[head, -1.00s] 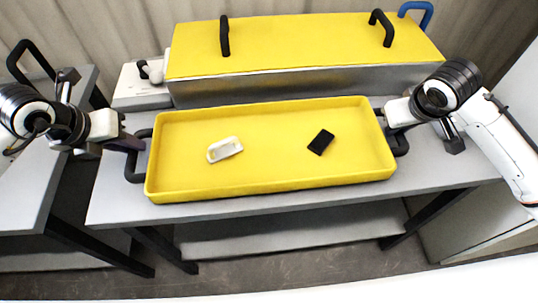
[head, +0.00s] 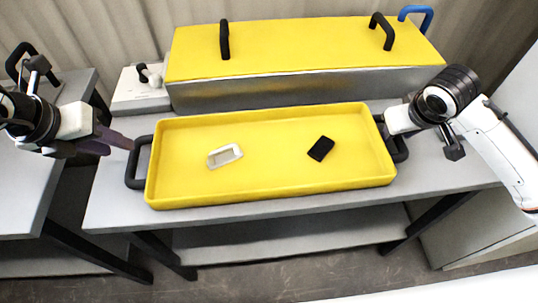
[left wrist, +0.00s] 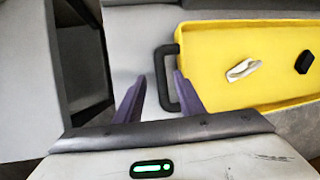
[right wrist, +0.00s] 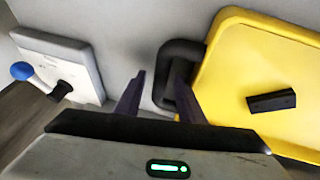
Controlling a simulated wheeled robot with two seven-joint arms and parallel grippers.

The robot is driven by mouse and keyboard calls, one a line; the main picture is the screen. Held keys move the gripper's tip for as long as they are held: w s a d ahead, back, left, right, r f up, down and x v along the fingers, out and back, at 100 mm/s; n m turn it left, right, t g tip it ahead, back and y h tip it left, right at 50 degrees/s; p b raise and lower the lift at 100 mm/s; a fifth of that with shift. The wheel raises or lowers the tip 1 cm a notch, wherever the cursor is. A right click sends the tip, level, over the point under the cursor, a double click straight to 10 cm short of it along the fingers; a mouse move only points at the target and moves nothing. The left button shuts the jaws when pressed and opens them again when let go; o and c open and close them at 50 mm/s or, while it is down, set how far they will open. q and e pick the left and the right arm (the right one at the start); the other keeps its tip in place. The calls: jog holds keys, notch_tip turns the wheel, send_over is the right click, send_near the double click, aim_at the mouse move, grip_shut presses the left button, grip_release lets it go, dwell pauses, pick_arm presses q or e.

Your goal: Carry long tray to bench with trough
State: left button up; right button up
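The long yellow tray (head: 270,195) rests on a grey bench (head: 110,205) in front of a steel trough (head: 300,88) with a yellow top. A white piece (head: 225,156) and a black block (head: 321,148) lie in the tray. My left gripper (head: 130,145) is open at the tray's black left handle (head: 132,172); in the left wrist view the handle bar (left wrist: 163,80) shows between the fingers (left wrist: 160,82). My right gripper is largely hidden in the head view beside the right handle (head: 400,148). The right wrist view shows its fingers (right wrist: 158,80) open, either side of the handle bar (right wrist: 165,75).
The trough's yellow top (head: 300,45) has black handles, with a blue handle (head: 416,14) behind. A white box (head: 140,92) with a black lever stands left of the trough. Another grey bench (head: 25,200) is at the left, across a gap. Bare bench lies before the tray.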

jog(key=shift+r, duration=0.15)
pick_arm(q)
jog(key=v, duration=0.6)
pick_arm(e)
jog(key=v, duration=1.2)
pick_arm(q)
jog(key=shift+s+f, duration=0.1)
pick_arm(e)
jog(key=shift+s, duration=0.1)
